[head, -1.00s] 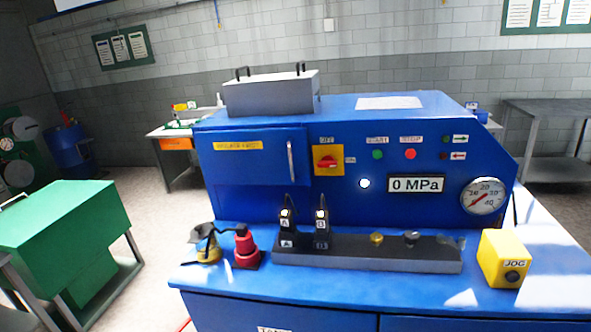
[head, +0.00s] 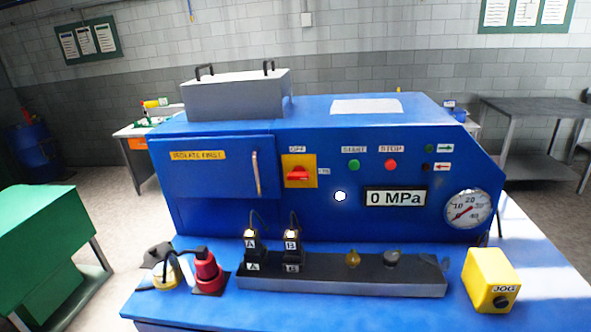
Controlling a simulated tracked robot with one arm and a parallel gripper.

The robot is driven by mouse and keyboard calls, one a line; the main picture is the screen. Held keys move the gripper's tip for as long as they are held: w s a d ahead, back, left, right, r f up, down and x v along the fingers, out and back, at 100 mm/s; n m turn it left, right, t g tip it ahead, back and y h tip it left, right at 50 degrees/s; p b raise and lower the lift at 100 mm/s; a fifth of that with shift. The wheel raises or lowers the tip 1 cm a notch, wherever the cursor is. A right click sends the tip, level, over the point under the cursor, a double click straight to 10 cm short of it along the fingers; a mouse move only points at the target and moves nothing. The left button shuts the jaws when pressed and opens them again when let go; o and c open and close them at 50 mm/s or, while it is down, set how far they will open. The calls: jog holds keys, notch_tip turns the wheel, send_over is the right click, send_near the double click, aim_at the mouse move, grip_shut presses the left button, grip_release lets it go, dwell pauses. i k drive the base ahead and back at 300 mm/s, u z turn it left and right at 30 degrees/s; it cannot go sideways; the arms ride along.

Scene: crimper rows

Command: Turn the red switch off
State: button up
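The red switch (head: 298,174) is a red rotary handle on a yellow square plate (head: 291,182), on the front panel of the blue machine (head: 225,220). Its handle looks roughly horizontal. A label reading OFF (head: 297,149) sits above the plate. A small label (head: 323,171) sits to its right, too small to read surely. My gripper is not in view, so its state and its distance from the switch do not show.
Right of the switch are a green START button (head: 354,165), a red STOP button (head: 391,165), a 0 MPa display (head: 395,197) and a gauge (head: 468,209). Black connectors A (head: 252,246) and B (head: 292,246) stand on a rail below. A yellow JOG box (head: 490,280) sits at right.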

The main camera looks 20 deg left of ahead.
aim_at(298, 174)
jog(key=i, duration=1.3)
jog(key=z, duration=0.05)
